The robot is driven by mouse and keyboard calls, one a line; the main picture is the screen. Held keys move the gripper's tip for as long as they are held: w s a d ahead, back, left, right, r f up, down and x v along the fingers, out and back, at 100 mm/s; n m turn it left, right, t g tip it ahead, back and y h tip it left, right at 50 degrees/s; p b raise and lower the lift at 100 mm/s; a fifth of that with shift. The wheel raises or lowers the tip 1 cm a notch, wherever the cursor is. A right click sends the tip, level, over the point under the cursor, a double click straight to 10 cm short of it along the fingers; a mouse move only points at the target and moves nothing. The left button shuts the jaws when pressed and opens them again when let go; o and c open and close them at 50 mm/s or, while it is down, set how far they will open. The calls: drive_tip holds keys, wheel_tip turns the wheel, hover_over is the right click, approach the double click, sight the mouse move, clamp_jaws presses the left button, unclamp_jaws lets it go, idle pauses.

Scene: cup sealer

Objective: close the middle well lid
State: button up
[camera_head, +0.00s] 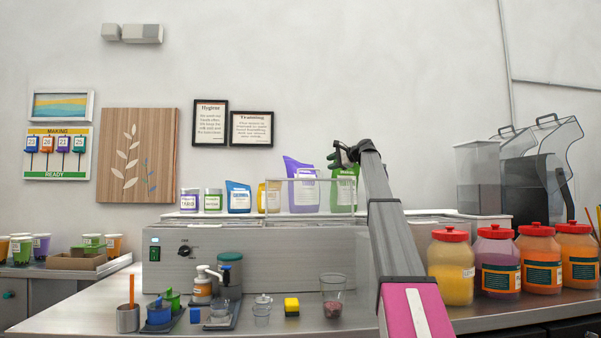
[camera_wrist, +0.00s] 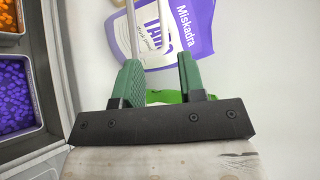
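The well unit (camera_head: 250,255) is a long steel box on the counter. A clear, pale-framed lid (camera_head: 308,179) stands raised over its middle part in the head view. In the wrist view a pale looped bar (camera_wrist: 164,25), apparently the lid's handle, runs up from near the left finger. My gripper (camera_head: 343,155) is above the lid's upper right side. In the wrist view its green fingers (camera_wrist: 163,75) are apart, with nothing clasped between them. I cannot tell whether the bar lies between the fingers or beyond them.
Purple (camera_head: 300,186) and green (camera_head: 342,190) pouches stand behind the unit; the purple one also shows in the wrist view (camera_wrist: 190,25). Wells with orange (camera_wrist: 10,75) and purple (camera_wrist: 18,116) contents lie at left. Red-lidded jars (camera_head: 450,268) stand at right; a cup (camera_head: 333,290) stands in front.

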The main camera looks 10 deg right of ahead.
drive_tip(key=x, duration=1.2)
drive_tip(key=shift+r, duration=0.15)
clamp_jaws()
